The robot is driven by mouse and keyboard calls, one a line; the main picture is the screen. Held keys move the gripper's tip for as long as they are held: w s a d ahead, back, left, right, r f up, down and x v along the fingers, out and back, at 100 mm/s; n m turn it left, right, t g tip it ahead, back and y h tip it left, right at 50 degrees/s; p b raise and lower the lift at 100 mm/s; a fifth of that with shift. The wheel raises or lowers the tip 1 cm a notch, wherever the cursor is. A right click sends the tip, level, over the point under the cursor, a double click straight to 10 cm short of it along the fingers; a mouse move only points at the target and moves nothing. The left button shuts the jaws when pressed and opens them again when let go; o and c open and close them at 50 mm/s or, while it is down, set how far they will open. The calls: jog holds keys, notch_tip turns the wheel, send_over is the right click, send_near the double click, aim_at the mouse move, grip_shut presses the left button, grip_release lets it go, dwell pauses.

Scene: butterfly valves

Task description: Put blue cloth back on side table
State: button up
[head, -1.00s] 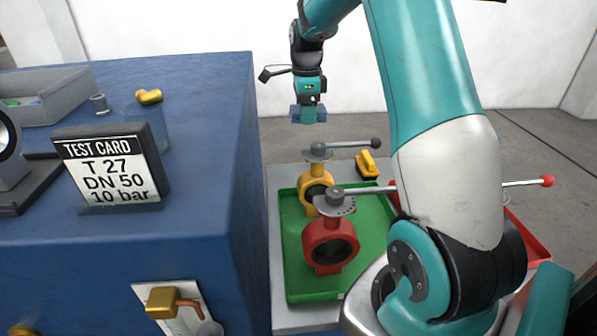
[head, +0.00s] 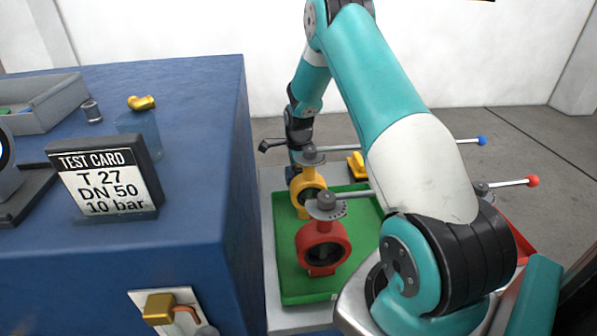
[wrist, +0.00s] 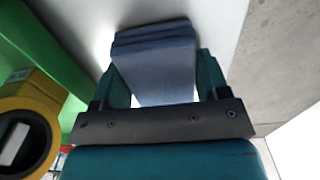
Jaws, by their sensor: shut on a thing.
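My gripper (wrist: 160,75) is shut on the folded blue cloth (wrist: 155,62), which sits between its two teal fingers in the wrist view. Below and around the cloth is the pale top of the side table (wrist: 82,22); I cannot tell whether the cloth touches it. In the head view my gripper (head: 294,168) is low at the back left of the side table (head: 290,319), behind the yellow valve (head: 307,191), which partly hides it. The cloth is not clearly visible there.
A green tray (head: 287,270) holds the yellow valve and a red valve (head: 323,247). A yellow object (head: 356,164) lies behind the tray. The blue bench (head: 200,190) with a test card (head: 105,180) stands close on the left. Red- and blue-tipped levers show at right.

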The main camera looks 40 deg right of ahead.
jog(key=shift+f, duration=0.15)
jog(key=o, duration=0.9)
jog(key=shift+w, duration=0.1)
notch_tip(320, 180, up, 12)
jog(key=b, duration=0.1)
jog(key=shift+r, duration=0.2)
